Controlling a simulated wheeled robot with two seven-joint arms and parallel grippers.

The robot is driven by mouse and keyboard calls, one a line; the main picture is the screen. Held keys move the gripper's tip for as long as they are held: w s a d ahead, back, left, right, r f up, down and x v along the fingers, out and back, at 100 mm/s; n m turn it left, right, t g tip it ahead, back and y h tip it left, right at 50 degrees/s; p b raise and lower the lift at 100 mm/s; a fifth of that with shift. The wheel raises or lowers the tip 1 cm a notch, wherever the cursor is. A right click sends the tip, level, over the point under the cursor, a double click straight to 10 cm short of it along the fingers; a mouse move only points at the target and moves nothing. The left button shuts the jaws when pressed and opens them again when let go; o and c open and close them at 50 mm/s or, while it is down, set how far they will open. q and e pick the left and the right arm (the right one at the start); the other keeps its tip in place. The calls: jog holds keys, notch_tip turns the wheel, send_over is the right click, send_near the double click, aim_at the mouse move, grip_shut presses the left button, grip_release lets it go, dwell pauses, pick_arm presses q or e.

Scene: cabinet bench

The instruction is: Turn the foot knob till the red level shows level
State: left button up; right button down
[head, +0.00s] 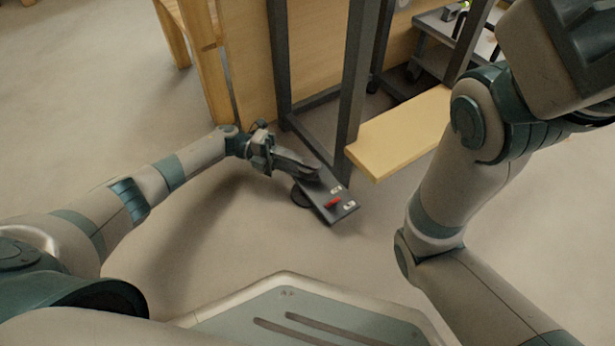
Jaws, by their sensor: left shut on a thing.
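A dark plate (322,197) sits low near the floor by the foot of a dark metal frame. The red level (332,203) is a small red bar on it, between two small white marks; its exact reading is too small to tell. My left gripper (312,173) reaches down from the left to the plate's upper end and is shut on the foot knob, which its fingers mostly hide. A black round disc (300,196) shows beside the plate, on the floor. My right arm shows at the right, but its gripper is out of view.
The dark frame's upright (352,100) stands just behind the plate. A pale yellow board (400,135) juts out to the right of it. A wooden stand (203,50) is at the back left. The floor in front of the plate is clear.

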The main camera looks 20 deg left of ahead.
pick_arm(q)
jog(key=shift+f+m+g+y+b, duration=0.1)
jog(key=shift+m+g+y+b, duration=0.2)
jog(key=shift+m+g+b, duration=0.7)
jog(key=shift+g+p, duration=0.5)
jog(key=shift+g, duration=0.1)
jog(key=o, duration=0.8)
jog(key=shift+c, duration=0.2)
jog(key=v, duration=0.7)
jog(key=shift+a, duration=0.25)
